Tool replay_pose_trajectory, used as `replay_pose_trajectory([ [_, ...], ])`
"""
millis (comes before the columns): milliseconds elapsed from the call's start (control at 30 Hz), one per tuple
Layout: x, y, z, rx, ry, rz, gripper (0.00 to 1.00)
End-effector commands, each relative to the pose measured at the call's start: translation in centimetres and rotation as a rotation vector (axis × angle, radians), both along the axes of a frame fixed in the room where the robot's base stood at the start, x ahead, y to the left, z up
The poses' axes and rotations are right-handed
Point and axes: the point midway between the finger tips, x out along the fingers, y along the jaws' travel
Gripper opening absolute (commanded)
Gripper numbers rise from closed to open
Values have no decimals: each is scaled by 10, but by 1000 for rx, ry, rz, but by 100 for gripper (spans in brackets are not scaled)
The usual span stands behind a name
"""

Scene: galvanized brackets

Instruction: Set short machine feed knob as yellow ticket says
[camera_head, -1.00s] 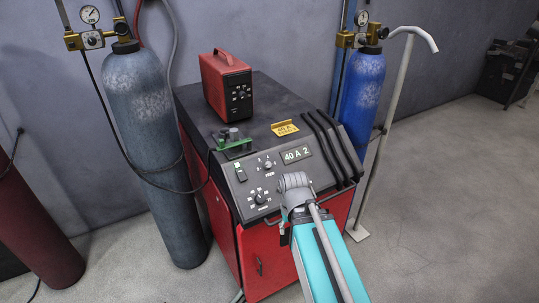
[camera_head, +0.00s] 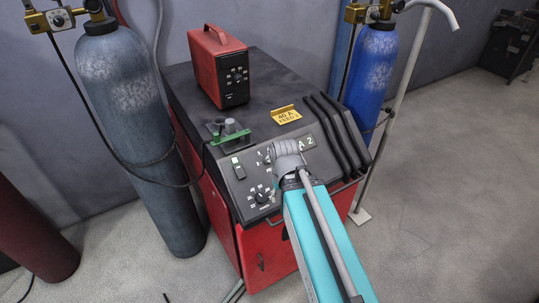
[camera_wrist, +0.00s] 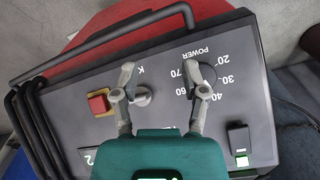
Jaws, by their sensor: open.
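The red welding machine (camera_head: 225,235) stands on the floor with a sloped dark control panel (camera_head: 235,200). The yellow ticket (camera_head: 285,115) on its top reads 40 A; its second line is too small to read surely. The display (camera_head: 308,142) is partly covered; "A 2" shows. My gripper (camera_wrist: 158,78) is open and empty over the panel. The power knob (camera_head: 261,197) is also in the wrist view (camera_wrist: 202,78), close to the right finger. A grey knob (camera_wrist: 141,95) shows between the fingers.
A red box with its own dial (camera_head: 220,70) and a green clamp-like item (camera_head: 230,138) sit on top. A red button (camera_wrist: 98,103) and a green-lit switch (camera_wrist: 238,140) are on the panel. Gas cylinders (camera_head: 130,120) and (camera_head: 370,80) flank the machine.

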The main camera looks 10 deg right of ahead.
Motion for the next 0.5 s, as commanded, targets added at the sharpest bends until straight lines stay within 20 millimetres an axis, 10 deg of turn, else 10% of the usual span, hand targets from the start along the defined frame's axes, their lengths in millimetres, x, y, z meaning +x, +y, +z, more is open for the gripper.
replay_pose_trajectory([
  [500, 8, 0, 8, 0, 0, 11, 78],
])
